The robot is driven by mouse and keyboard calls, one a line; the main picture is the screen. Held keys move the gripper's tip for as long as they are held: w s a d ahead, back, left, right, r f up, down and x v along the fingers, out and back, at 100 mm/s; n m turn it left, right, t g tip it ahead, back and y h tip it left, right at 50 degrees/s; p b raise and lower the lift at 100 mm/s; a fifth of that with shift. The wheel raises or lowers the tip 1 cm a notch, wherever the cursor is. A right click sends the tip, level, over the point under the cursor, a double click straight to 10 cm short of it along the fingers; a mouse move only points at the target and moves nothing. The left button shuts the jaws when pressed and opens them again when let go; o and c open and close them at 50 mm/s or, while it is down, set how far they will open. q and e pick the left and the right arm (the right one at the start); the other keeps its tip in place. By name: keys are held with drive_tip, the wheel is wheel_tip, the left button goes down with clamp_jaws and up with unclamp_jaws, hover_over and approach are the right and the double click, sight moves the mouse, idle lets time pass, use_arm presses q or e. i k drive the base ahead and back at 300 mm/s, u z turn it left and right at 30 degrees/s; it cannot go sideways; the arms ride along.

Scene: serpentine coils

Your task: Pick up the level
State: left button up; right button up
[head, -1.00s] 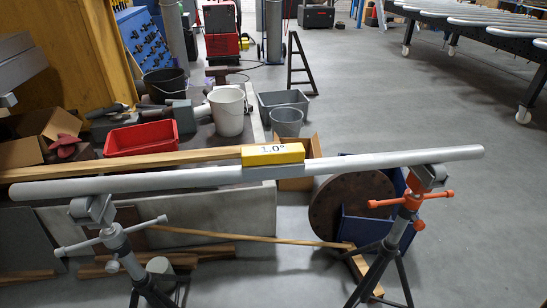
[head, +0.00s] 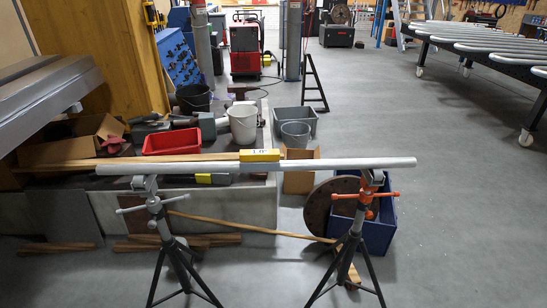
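The level (head: 259,155) is a small yellow block with a dark reading on its face. The pipe lies across two stands, a grey one (head: 166,225) at the left and one with an orange head (head: 364,200) at the right. Neither of my grippers shows in the head view.
Behind the pipe are a red tray (head: 172,142), a white bucket (head: 243,124) and wooden planks. A blue bin (head: 378,235) and a brown disc (head: 325,208) stand by the right stand. Open floor (head: 460,210) lies to the right.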

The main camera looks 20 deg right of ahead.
sight(250, 159)
drive_tip(key=z, duration=1.3)
drive_tip(key=i, duration=0.75)
drive_tip(key=z, duration=0.3)
